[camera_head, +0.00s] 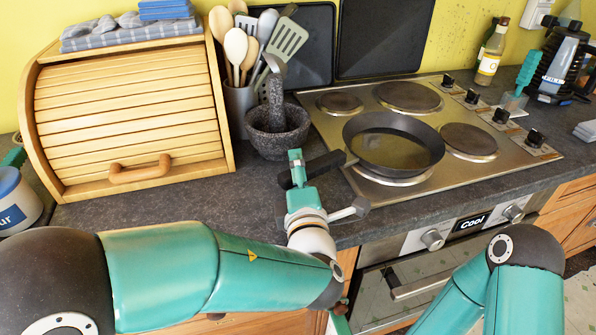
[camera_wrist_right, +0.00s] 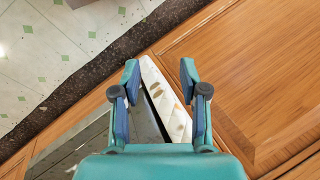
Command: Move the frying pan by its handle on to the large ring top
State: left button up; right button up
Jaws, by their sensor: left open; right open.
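The black frying pan (camera_head: 393,143) sits on the steel hob, over the front left ring (camera_head: 395,181), whose near rim shows below it. Its dark handle (camera_head: 333,161) points left, past the hob's edge. My left gripper (camera_head: 299,178) is open at the handle's outer end; whether it touches the handle I cannot tell. The back right ring (camera_head: 408,97) is bare and looks the largest of the bare rings. The front right ring (camera_head: 468,140) and the small back left ring (camera_head: 340,103) are bare too. My right gripper (camera_wrist_right: 160,82) is open and empty, above a pale strip with brown marks.
A stone mortar (camera_head: 278,132) with its pestle stands just behind my left gripper. A utensil pot (camera_head: 240,105) and a wooden bread bin (camera_head: 130,115) are further left. Several knobs (camera_head: 535,138) line the hob's right side. Dark trays (camera_head: 385,38) lean on the wall.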

pick_arm(q)
jog(key=shift+s+r, duration=0.1)
jog(key=shift+s+d+r+p, duration=0.15)
jog(key=shift+s+d, duration=0.1)
jog(key=shift+s, duration=1.7)
jog(key=shift+s+d+f+p, duration=0.15)
jog(key=shift+s+d, duration=0.1)
jog(key=shift+s, duration=1.7)
jog(key=shift+r, duration=0.1)
